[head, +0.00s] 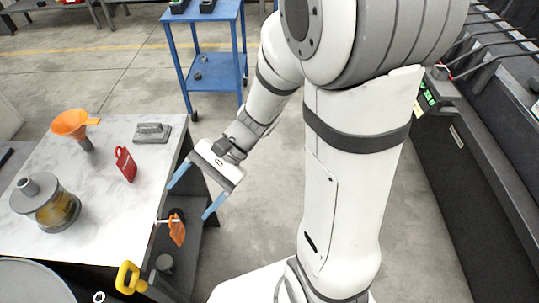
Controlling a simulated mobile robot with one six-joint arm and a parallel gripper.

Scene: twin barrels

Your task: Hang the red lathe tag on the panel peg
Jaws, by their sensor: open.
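The red tag (126,164) lies or stands on the pale marbled table top, near the table's middle; its exact pose is hard to tell. My gripper (190,200) is open and empty, with its two blue-tipped fingers spread wide. It is beyond the table's right edge, to the right of the red tag and apart from it. A small pale peg-like rod (163,221) sticks out at the table's right side, below the gripper in the picture. An orange tag (177,231) is beside it and seems to hang there. I cannot tell whether this rod is the panel peg.
The table (103,205) also holds an orange funnel (72,122), a grey block-like tool (152,132) and a jar with amber contents (55,212). A yellow handle-like object (129,278) is at the front. A blue cart (207,68) stands behind; a dark bench (470,175) is right.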

